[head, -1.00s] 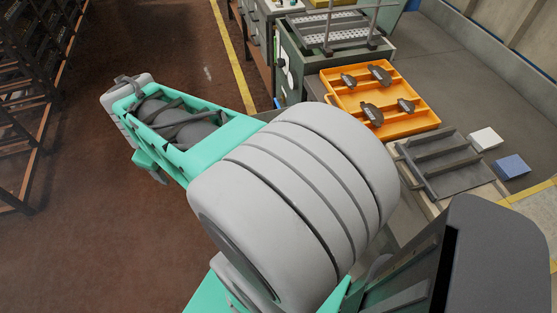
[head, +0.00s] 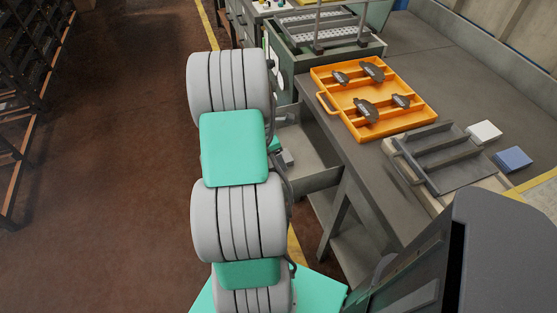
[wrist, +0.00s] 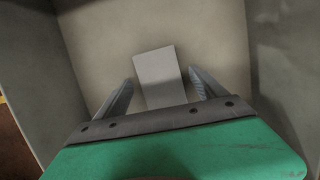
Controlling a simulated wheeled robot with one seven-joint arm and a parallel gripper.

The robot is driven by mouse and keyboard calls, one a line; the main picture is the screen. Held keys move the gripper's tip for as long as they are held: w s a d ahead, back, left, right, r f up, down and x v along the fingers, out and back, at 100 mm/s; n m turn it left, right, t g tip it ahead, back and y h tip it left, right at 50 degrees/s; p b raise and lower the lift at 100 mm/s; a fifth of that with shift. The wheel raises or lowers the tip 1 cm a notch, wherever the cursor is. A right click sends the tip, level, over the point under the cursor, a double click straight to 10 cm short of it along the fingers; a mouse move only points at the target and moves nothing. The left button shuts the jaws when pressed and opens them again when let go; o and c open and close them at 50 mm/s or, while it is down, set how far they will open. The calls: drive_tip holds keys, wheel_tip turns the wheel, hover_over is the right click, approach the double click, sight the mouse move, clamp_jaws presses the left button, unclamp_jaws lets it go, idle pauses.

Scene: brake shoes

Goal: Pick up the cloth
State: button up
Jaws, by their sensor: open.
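A pale grey-white flat rectangle (wrist: 156,78), which looks like the cloth, lies on a beige surface in the wrist view. Grey walls rise at the left and right of that surface. My gripper (wrist: 161,77) is open, with one finger on each side of the pale rectangle and nothing clamped. I cannot tell how high the fingertips are above it. In the head view my arm hides most of the gripper, beside an open grey drawer (head: 318,181) under the workbench. The pale rectangle cannot be made out there.
The workbench (head: 345,130) holds an orange tray (head: 387,128) with several dark brake pads, a grey rack (head: 440,165), a white block (head: 484,131) and a blue block (head: 513,159). Dark shelving (head: 30,75) stands at left. The brown floor between is clear.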

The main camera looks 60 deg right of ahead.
drive_tip(key=shift+f, duration=0.25)
drive_tip(key=shift+f, duration=0.25)
drive_tip(key=c, duration=1.5)
drive_tip(key=shift+o, duration=0.2)
wheel_tip(320, 180, up, 4)
drive_tip(key=shift+d+f, duration=0.15)
drive_tip(key=shift+f, duration=0.1)
drive_tip(key=s+a+r+p, duration=0.1)
drive_tip(key=s+a+r, duration=0.2)
drive_tip(key=a+r, duration=0.7)
drive_tip(key=a, duration=0.3)
drive_tip(key=shift+s+a, duration=0.35)
